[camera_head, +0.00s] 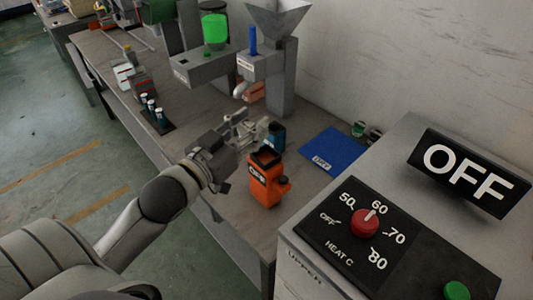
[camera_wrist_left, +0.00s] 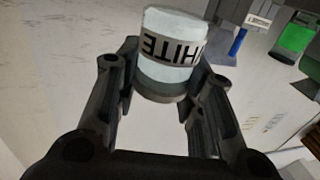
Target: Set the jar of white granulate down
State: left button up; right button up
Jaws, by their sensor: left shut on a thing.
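The jar of white granulate (camera_wrist_left: 172,55) is a pale cylinder with a white label reading WHITE, shown upside down in the left wrist view. My left gripper (camera_wrist_left: 165,85) is shut on it, with one dark finger on each side. In the head view my left gripper (camera_head: 250,132) is over the workbench, behind an orange container. The jar is hard to pick out there among the grey fingers. I cannot tell whether its base touches the bench. My right gripper is not in view.
The orange container (camera_head: 267,180) stands close in front of my left gripper, and a dark blue container (camera_head: 275,137) is just right of it. A blue mat (camera_head: 333,150) lies further right. A hopper machine (camera_head: 278,60) stands behind. A heater panel (camera_head: 375,240) fills the right foreground.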

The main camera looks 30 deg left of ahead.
pick_arm(q)
jog(key=shift+w+d+f+b, duration=0.2)
jog(key=shift+w+f+b, duration=1.45)
jog(key=shift+b, duration=1.65)
jog(key=w+f, duration=0.2)
jog(key=shift+w+d+f+p, duration=0.1)
jog(key=shift+w+f+p, duration=0.2)
jog(key=shift+f+p, duration=0.05)
jog(key=f, duration=0.3)
jog(key=shift+w+f, duration=0.15)
jog(key=shift+w, duration=0.1)
jog(key=shift+f, duration=0.15)
jog(key=shift+f, duration=0.2)
jog(key=o, duration=1)
jog(key=shift+o, duration=0.2)
